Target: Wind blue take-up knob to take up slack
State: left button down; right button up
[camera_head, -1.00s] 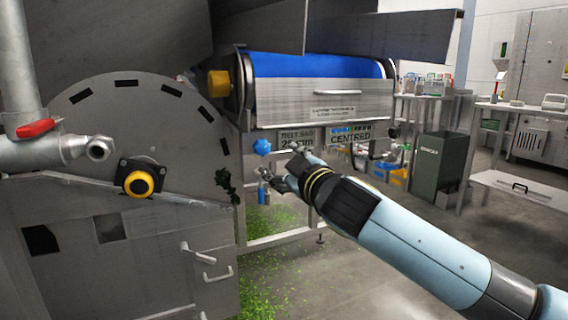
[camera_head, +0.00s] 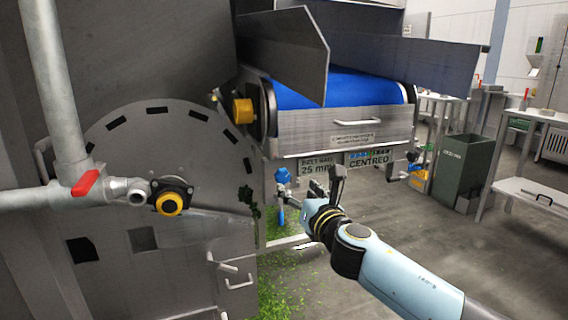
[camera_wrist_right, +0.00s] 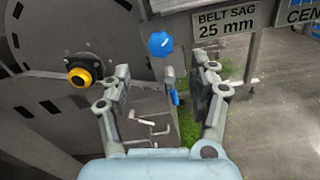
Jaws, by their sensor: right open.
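The blue take-up knob (camera_head: 283,175) sits below the left end of the blue belt conveyor (camera_head: 345,88). In the right wrist view the blue knob (camera_wrist_right: 160,43) shows beyond the fingertips, above the gap between them. A blue handle-like part (camera_wrist_right: 174,92) hangs below it. My right gripper (camera_wrist_right: 165,75) is open and empty, its fingers apart and pointing toward the knob. In the head view my right gripper (camera_head: 308,190) is just right of the knob; I cannot tell whether they touch. My left gripper is not in view.
A sign (camera_head: 318,168) reads belt sag 25 mm, and another (camera_head: 368,158) reads centred. A large grey drum housing (camera_head: 140,240) with a yellow-and-black knob (camera_head: 170,203) stands left. Green scraps (camera_head: 285,288) lie on the floor. A grey bin (camera_head: 462,165) stands right.

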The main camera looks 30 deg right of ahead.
aim_at(284, 177)
jog(key=b+x, duration=0.1)
jog(key=x, duration=0.8)
jog(key=shift+f+b, duration=0.25)
jog(key=shift+b, duration=0.15)
jog(key=shift+w+d+r, duration=0.1)
jog(key=shift+w, duration=0.5)
jog(key=c, duration=1.2)
